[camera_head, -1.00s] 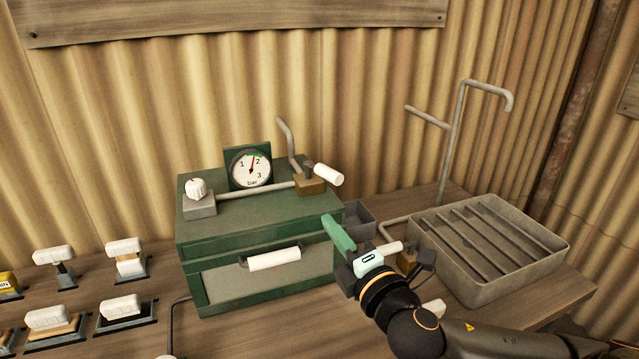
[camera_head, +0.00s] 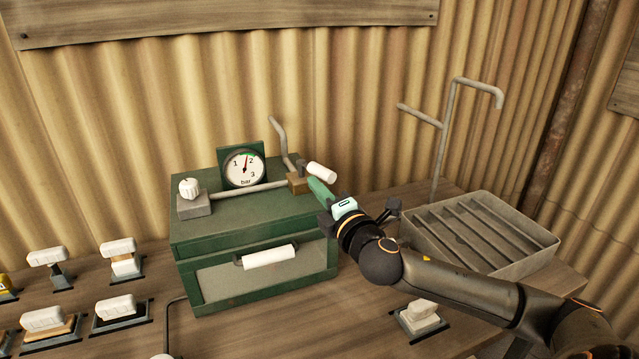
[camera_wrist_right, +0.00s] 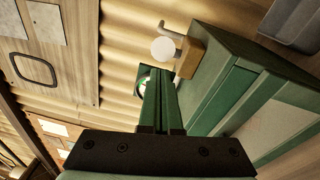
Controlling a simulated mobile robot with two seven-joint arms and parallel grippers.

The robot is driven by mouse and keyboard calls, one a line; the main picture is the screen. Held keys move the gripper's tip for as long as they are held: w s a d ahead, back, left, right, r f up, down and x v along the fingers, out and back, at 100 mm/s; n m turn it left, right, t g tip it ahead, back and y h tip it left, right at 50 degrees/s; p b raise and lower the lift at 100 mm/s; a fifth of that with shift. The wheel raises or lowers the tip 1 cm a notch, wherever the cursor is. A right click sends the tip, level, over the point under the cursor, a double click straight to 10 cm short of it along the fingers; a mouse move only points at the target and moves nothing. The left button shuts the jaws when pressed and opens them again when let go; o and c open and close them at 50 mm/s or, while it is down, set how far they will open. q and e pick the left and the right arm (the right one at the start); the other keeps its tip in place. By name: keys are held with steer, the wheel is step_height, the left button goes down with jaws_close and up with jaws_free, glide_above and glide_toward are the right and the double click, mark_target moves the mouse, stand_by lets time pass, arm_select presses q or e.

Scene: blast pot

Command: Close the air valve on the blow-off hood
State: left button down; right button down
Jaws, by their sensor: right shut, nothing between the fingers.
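The green box (camera_head: 255,220) stands on the bench with a gauge (camera_head: 243,168) on top. A brass valve block (camera_head: 298,185) sits at its top right corner, joined to a grey pipe. Its white lever handle (camera_head: 321,172) points out to the right. In the right wrist view the handle shows end-on as a white disc (camera_wrist_right: 163,49) beside the brass block (camera_wrist_right: 190,60). My right gripper (camera_head: 316,188) is shut and empty, its green fingers just below the handle; whether they touch it I cannot tell. My left gripper is out of view.
A white knob (camera_head: 189,188) sits at the box's top left, and a white-handled drawer or door (camera_head: 270,256) is on its front. A slatted grey tray (camera_head: 480,235) and bent pipe stand (camera_head: 447,130) are at right. Several white-handled blocks (camera_head: 122,257) stand left.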

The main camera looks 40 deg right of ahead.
steer(key=shift+w+d, duration=0.1)
steer(key=shift+d, duration=0.1)
steer(key=shift+d, duration=0.1)
steer(key=shift+d+n+y+b, duration=0.25)
steer(key=shift+n+y+b, duration=0.15)
steer(key=shift+y, duration=0.3)
